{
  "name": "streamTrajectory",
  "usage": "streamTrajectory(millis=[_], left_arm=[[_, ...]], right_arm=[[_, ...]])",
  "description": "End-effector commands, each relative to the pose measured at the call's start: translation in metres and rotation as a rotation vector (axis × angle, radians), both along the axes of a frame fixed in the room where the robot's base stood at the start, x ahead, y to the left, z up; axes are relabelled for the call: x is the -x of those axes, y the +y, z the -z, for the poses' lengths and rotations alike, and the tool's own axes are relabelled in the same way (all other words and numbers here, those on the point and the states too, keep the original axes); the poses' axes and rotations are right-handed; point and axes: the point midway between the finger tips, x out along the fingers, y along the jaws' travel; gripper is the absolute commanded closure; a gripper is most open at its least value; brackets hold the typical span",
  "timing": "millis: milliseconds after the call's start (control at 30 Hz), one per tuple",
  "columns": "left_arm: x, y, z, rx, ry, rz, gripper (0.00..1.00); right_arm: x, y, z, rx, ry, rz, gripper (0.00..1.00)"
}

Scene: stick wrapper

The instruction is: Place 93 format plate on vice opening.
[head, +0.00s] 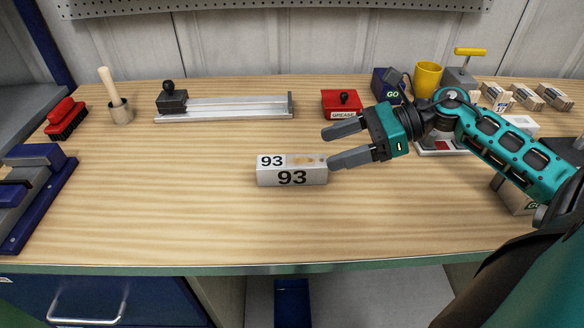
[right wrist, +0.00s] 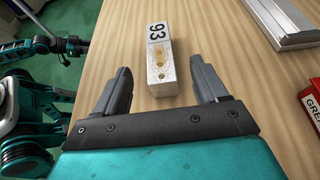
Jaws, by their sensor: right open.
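The 93 format plate (head: 292,177) is a pale block marked "93" on its top and front, lying on the workbench in the middle of the head view. A blue and grey device (head: 60,192), which looks like the vice, is cut by the left edge; its opening is not clear. My right gripper (head: 328,147) is open and empty, just right of the plate. In the right wrist view the plate (right wrist: 162,75) shows between the spread fingers (right wrist: 158,72), its near end between the tips. My left arm's dark end (right wrist: 76,46) shows there, too small to read.
On the wooden bench (head: 190,215) stand a red brush (head: 66,118), a mallet (head: 115,97), a metal rail fixture (head: 230,107), a red grease box (head: 342,103) and a yellow cup (head: 427,78). Several small blocks are at the back right. The bench between plate and vice is clear.

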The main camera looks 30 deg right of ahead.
Motion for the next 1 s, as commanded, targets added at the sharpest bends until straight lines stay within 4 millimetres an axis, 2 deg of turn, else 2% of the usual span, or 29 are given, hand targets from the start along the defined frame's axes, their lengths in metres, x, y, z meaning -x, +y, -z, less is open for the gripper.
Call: streamTrajectory(millis=[367, 700, 1000], left_arm=[[0.000, -0.001, -0.001, 0.001, 0.002, 0.002, 0.57], [-0.002, -0.001, -0.007, 0.001, -0.003, 0.003, 0.57], [-0.003, -0.001, -0.008, 0.001, -0.007, 0.003, 0.57]], right_arm=[[-0.012, 0.021, 0.008, 0.000, -0.002, -0.002, 0.28], [-0.030, 0.052, 0.024, -0.001, -0.001, -0.001, 0.28], [-0.032, 0.055, 0.026, 0.000, 0.001, 0.000, 0.28]])
